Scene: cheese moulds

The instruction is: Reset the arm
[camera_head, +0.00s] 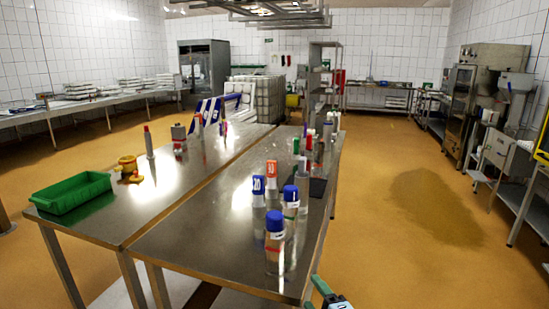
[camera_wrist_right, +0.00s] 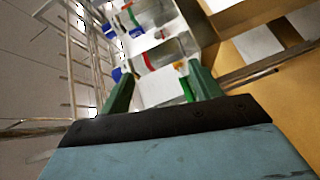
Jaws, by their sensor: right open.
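My right gripper (camera_head: 315,292) shows at the bottom edge of the head view, by the near right corner of the steel table (camera_head: 190,240). In the right wrist view its two green fingers stand apart, with nothing seen held between them (camera_wrist_right: 163,84). Beyond the fingers, bottles with coloured caps (camera_wrist_right: 165,52) show in the wrist view. My left gripper is not in view.
Blue-capped bottles (camera_head: 275,243) and orange-capped bottles (camera_head: 271,176) stand near the right table's right edge. A green tray (camera_head: 72,193) and a yellow object (camera_head: 128,168) are on the left table. The floor (camera_head: 420,240) to the right is clear.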

